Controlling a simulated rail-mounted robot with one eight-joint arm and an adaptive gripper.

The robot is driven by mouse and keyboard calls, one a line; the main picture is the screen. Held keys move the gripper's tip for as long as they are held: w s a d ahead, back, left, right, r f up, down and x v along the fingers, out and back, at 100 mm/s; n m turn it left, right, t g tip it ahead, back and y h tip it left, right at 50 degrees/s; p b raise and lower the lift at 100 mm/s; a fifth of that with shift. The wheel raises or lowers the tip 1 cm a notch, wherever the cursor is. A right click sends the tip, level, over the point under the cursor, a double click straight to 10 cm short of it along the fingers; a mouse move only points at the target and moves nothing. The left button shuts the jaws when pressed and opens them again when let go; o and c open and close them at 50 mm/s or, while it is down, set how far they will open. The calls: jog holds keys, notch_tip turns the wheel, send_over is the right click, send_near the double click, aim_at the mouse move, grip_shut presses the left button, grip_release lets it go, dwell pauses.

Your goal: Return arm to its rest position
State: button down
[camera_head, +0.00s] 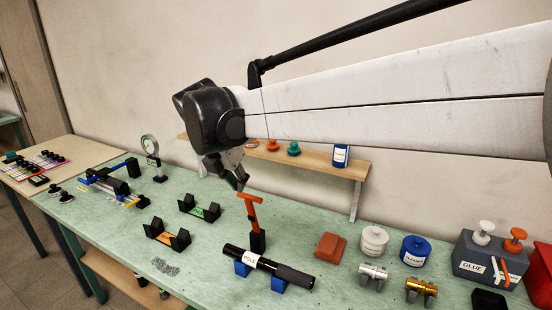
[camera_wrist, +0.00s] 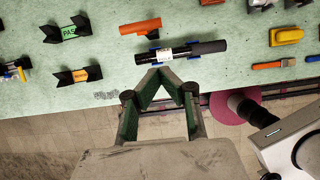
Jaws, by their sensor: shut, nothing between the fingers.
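My gripper (camera_head: 238,181) hangs at the end of my outstretched arm, above the green workbench (camera_head: 110,235), in the head view. It points down and looks empty. In the wrist view the fingers of my gripper (camera_wrist: 159,72) come together at their tips with nothing between them. The tips appear just in front of the black pole (camera_wrist: 205,48), which lies across blue supports. The pole with its white label also shows in the head view (camera_head: 293,275). An orange T-shaped tool (camera_head: 251,212) stands in a black holder behind the pole.
Black end brackets with green (camera_head: 207,213) and orange (camera_head: 165,237) labels sit left of the pole. A wooden shelf (camera_head: 318,168) stands along the wall. White (camera_head: 374,241) and blue (camera_head: 415,251) containers and a grey glue box (camera_head: 470,266) occupy the right. A gauge (camera_head: 150,146) stands at the back left.

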jog(key=s+d+m+b, duration=0.1)
jog(key=s+d+m, duration=0.2)
jog(key=d+m, duration=0.3)
jog(key=s+d+m+y, duration=0.1)
jog(key=s+d+m, duration=0.2)
jog(key=d, duration=0.5)
jog(key=s+d+m+b, duration=0.1)
jog(key=s+d+m, duration=0.2)
jog(key=d+m, duration=0.25)
jog(key=s+d+f+m+t+b, duration=0.1)
jog(key=s+d+f+m, duration=0.4)
jog(key=s+d+m, duration=0.2)
jog(key=s+d+f+m+t+b, duration=0.1)
jog(key=s+d+f+m, duration=0.4)
jog(key=s+d+m, duration=0.2)
jog(key=m, duration=0.2)
jog(key=shift+s+f+m+t+y, duration=0.25)
jog(key=shift+f+m+t+y, duration=0.1)
jog(key=shift+t+y, duration=0.05)
